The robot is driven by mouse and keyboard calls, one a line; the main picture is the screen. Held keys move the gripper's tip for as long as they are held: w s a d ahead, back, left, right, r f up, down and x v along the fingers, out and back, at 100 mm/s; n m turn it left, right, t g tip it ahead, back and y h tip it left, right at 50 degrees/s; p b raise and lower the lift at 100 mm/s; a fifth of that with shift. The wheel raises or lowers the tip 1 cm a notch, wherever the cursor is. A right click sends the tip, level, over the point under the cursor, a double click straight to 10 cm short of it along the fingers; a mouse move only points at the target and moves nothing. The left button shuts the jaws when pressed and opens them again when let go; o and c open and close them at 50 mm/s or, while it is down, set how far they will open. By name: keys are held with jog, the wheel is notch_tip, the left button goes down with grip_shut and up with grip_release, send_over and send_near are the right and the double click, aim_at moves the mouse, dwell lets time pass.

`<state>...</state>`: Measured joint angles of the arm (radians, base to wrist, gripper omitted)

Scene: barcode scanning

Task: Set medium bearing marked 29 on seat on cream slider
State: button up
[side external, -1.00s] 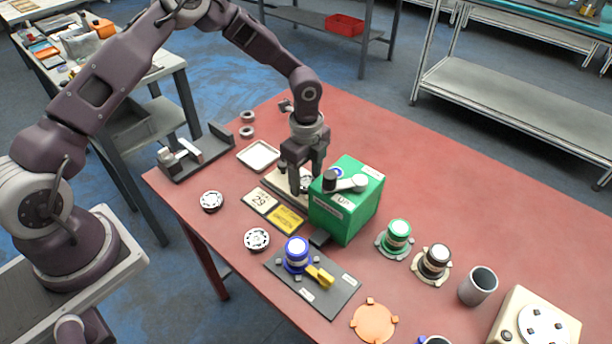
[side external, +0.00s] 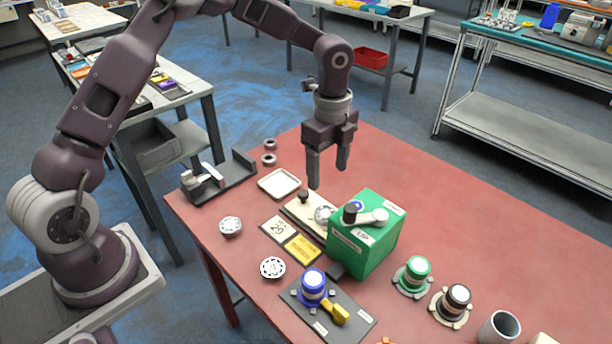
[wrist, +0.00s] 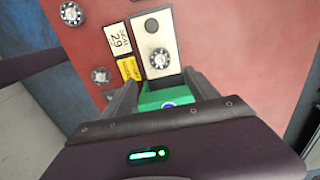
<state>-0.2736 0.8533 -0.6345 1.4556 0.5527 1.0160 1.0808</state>
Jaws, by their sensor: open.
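The cream slider (side external: 300,209) lies beside the green box, with a dark knob near its far end. A silvery bearing (side external: 323,214) rests on its end nearer the box; both the slider (wrist: 143,42) and this bearing (wrist: 160,58) show in the wrist view. I cannot read a mark on the bearing or tell how fully it sits in its seat. A card marked 29 (side external: 279,230) lies left of the slider. My gripper (side external: 328,178) is open and empty, above the slider and box.
The green box (side external: 352,255) with a grey lever on top stands close by the slider. Two bearings (side external: 230,226) (side external: 272,268) lie left of the cards. A white tray (side external: 279,184) is behind. Blue, green and black-topped fixtures stand at the front.

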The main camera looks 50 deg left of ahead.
jog(key=s+a+r+n+t+y, duration=0.25)
jog(key=s+r+n, duration=0.45)
jog(key=s+r, duration=0.65)
jog(key=s+r+n+t+h, duration=0.2)
jog(key=s+r+n+t, duration=0.1)
jog(key=s+n, duration=0.8)
jog(key=s+r, duration=0.1)
jog(key=s, duration=0.4)
jog(key=shift+a+r, duration=0.15)
jog(key=shift+r, duration=0.05)
